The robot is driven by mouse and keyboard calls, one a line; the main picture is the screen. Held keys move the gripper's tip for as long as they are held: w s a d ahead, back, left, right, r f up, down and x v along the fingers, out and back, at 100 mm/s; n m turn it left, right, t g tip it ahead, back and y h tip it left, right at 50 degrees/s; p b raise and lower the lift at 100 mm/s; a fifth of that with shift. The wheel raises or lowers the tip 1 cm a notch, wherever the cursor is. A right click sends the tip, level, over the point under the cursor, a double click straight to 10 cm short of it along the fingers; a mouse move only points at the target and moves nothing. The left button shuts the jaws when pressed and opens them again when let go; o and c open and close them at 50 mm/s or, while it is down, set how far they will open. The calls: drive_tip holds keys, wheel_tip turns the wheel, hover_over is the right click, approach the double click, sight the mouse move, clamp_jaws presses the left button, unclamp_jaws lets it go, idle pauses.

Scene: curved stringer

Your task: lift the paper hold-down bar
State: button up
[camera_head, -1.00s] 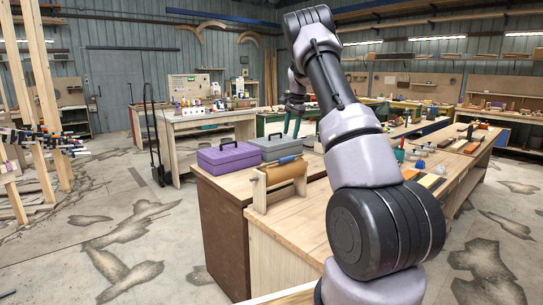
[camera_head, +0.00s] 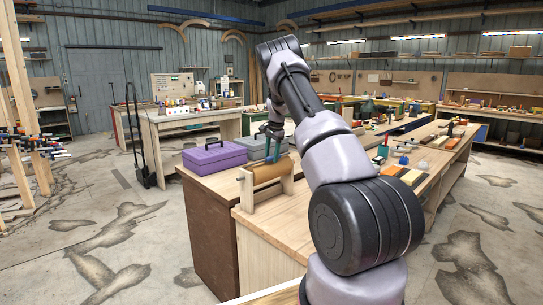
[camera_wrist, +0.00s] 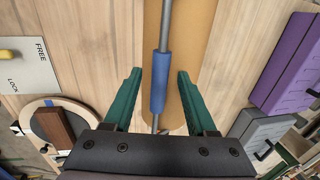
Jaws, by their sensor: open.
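The paper hold-down bar is a grey rod with a blue grip (camera_wrist: 159,82), seen from above in the wrist view. It runs along the brown paper roll (camera_wrist: 185,30). In the head view the roll (camera_head: 268,171) sits in a wooden stand (camera_head: 247,190) on the near bench; the bar is too small there to make out well. My gripper (camera_wrist: 159,73) is open, with one green finger on each side of the blue grip and visible gaps. In the head view my gripper (camera_head: 273,157) is at the roll's far side.
A purple toolbox (camera_head: 213,157) and a grey toolbox (camera_head: 258,145) stand behind the stand. A plate marked FREE and LOCK (camera_wrist: 30,70) and a round wooden piece (camera_wrist: 48,125) lie left in the wrist view. The bench top (camera_head: 285,225) in front is clear.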

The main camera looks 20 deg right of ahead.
clamp_jaws()
idle(1.4)
